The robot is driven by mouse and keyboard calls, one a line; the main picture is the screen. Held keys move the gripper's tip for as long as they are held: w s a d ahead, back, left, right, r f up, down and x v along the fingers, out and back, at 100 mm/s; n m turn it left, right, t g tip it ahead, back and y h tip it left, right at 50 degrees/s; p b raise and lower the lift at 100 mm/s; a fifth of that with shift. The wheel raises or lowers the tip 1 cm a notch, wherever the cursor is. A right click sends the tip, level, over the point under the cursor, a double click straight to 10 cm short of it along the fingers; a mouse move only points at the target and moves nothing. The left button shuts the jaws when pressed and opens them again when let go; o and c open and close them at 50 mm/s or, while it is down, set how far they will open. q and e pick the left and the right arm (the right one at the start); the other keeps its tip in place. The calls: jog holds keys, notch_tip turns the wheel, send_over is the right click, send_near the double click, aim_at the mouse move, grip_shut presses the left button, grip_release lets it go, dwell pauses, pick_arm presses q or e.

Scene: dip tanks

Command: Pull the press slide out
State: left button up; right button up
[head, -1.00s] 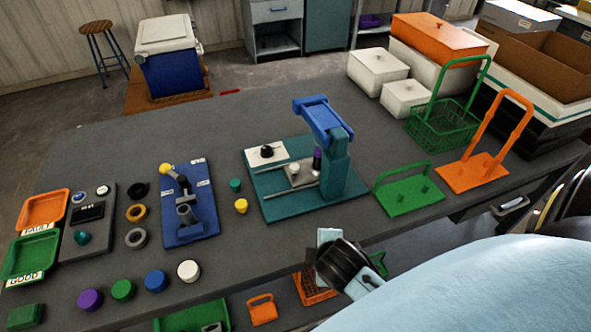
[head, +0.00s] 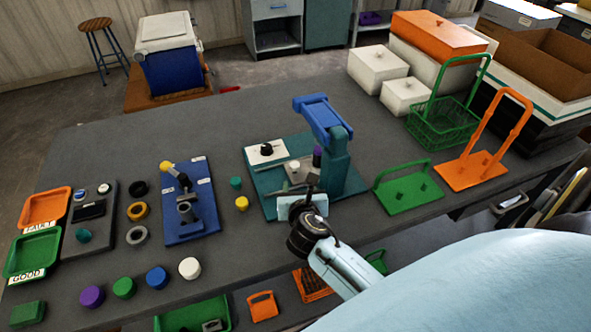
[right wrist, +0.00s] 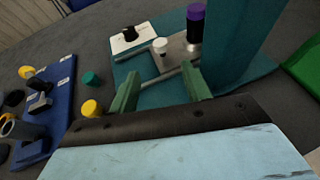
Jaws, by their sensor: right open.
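The press (head: 335,165) has a teal base and column with a blue head. Its slide (head: 302,175) is a grey plate with a small white knob on top, on thin rails over the base, partly hidden by my gripper in the head view. In the right wrist view the slide (right wrist: 178,60) lies just beyond my fingertips, under a dark rod with a purple top (right wrist: 196,22). My right gripper (head: 299,188) is at the front edge of the press base; in the wrist view its green fingers (right wrist: 160,80) are apart with nothing gripped between them. My left gripper is out of view.
A white plate with a black knob (head: 266,152) sits on the base's far left. Green and yellow caps (head: 241,204) and a blue fixture (head: 191,215) stand to the left. A green handled rack (head: 408,192) is close on the right.

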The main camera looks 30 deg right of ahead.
aim_at(295, 167)
jog(key=b+x, duration=0.2)
jog(key=x, duration=0.9)
jog(key=shift+s+f, duration=0.1)
grip_shut()
